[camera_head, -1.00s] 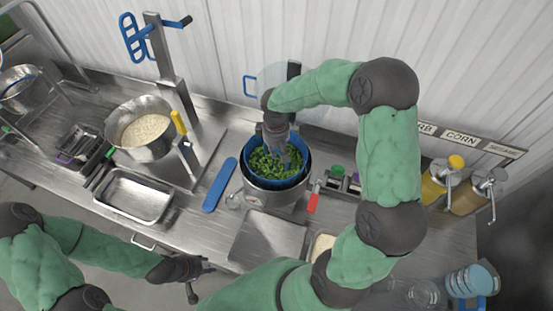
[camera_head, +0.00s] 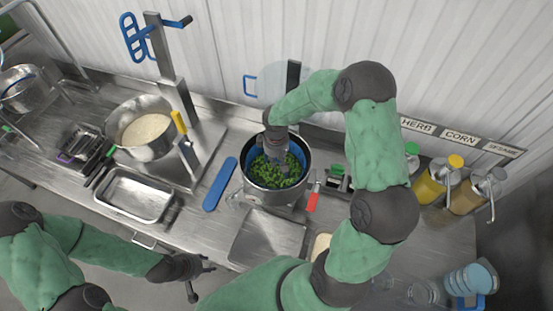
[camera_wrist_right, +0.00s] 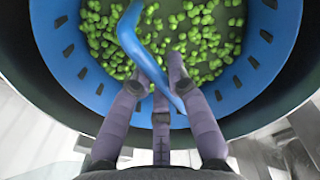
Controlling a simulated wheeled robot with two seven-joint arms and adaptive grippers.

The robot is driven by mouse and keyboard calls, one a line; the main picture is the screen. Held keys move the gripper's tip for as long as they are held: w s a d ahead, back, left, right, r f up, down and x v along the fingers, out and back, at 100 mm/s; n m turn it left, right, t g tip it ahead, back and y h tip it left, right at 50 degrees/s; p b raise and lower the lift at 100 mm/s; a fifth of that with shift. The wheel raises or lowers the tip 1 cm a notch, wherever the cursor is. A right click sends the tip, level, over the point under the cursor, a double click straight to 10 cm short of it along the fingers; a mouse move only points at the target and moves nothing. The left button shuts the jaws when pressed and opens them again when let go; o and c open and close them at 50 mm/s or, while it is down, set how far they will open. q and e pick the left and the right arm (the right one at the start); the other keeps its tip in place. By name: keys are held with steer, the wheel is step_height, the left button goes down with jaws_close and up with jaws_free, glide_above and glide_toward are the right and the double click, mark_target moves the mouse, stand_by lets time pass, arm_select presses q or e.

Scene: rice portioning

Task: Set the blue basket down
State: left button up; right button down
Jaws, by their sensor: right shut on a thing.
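The blue basket (camera_head: 298,153) holds green peas and sits down inside a round steel pot (camera_head: 309,168). In the right wrist view its slotted blue wall (camera_wrist_right: 65,55) is ringed by the dark pot rim (camera_wrist_right: 22,75). My right gripper (camera_head: 281,158) reaches into the basket from above. In the right wrist view its fingers (camera_wrist_right: 160,88) are shut on the basket's curved blue handle (camera_wrist_right: 130,32). My left gripper (camera_head: 201,277) is at the counter's front edge, away from the basket, and its fingers are too small to judge.
A blue bar (camera_head: 220,184) lies left of the pot. A pot of pale food (camera_head: 145,132) and an empty steel tray (camera_head: 134,194) stand further left. A flat steel plate (camera_head: 268,238) lies in front. Dispensers (camera_head: 437,182) stand at the right.

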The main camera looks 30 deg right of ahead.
steer(key=shift+f, duration=0.1)
steer(key=c, duration=1.2)
jaws_free()
step_height(320, 180, up, 12)
steer(key=shift+a+b, duration=0.15)
steer(key=shift+b, duration=0.25)
